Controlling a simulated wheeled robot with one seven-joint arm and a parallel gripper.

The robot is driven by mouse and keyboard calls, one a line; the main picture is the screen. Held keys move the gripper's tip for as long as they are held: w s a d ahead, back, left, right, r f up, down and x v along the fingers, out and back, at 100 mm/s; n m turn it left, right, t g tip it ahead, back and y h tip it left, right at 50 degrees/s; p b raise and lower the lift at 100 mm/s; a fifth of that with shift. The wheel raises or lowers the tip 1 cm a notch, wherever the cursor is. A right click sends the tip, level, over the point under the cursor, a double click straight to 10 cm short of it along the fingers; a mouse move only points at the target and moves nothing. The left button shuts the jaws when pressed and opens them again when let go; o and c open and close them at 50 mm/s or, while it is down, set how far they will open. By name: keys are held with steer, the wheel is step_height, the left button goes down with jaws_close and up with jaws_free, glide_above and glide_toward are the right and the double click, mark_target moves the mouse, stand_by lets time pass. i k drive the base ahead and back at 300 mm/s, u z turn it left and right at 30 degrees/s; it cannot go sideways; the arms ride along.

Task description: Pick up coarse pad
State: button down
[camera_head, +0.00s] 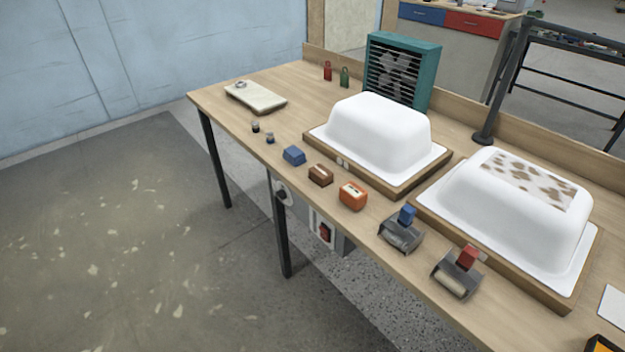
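Three small blocks that look like pads lie in a row along the table's front edge: a blue pad (294,155), a brown pad (320,174) with a pale patch on top, and an orange pad (353,195) with a pale patch on top. I cannot tell from this view which of them is the coarse pad. They stand apart from each other, in front of the nearer-left white tub shell. My gripper is not in view.
On the wooden table (215,94) stand two white tub shells (378,127) (520,200) on wooden bases, the right one brown-spotted. Two grey holders (401,232) (458,275) sit right of the pads. A teal fan box (401,70) stands behind. Floor in front is clear.

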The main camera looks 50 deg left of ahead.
mark_target(322, 174)
steer(key=u, duration=3)
steer(key=k, duration=0.9)
steer(key=z, duration=0.95)
steer(key=i, duration=1)
steer(key=z, duration=0.1)
